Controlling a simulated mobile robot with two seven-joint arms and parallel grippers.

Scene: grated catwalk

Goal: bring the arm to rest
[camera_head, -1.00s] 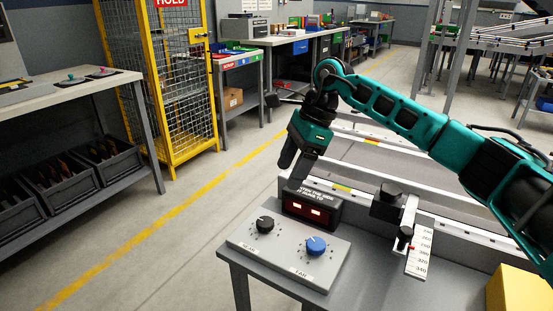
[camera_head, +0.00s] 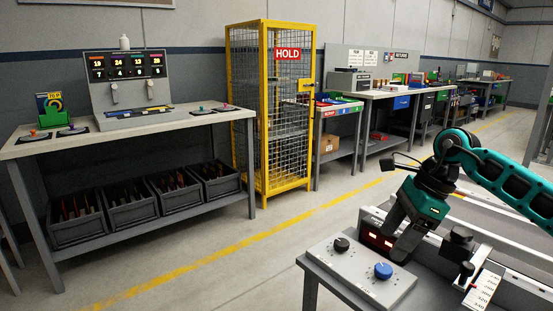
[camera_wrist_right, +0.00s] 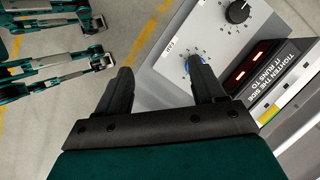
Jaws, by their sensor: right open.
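My right arm (camera_head: 505,182) comes in from the right in the head view, bent at a teal joint. Its gripper (camera_head: 402,240) points down behind the control box (camera_head: 350,272), hiding part of the red-lit display (camera_head: 376,239). In the right wrist view the two dark fingers of this gripper (camera_wrist_right: 161,82) are spread apart with nothing between them. The blue knob (camera_wrist_right: 193,63) shows partly behind one finger there; whether they touch is unclear. The black knob (camera_head: 341,245) stands clear of the gripper. My left gripper is not in view.
A slider with a marked scale (camera_head: 483,288) stands right of the control box. Conveyor rails (camera_head: 500,225) run behind. A yellow HOLD cage (camera_head: 270,110) and a workbench (camera_head: 130,130) with dark bins below stand farther left. The floor between is clear.

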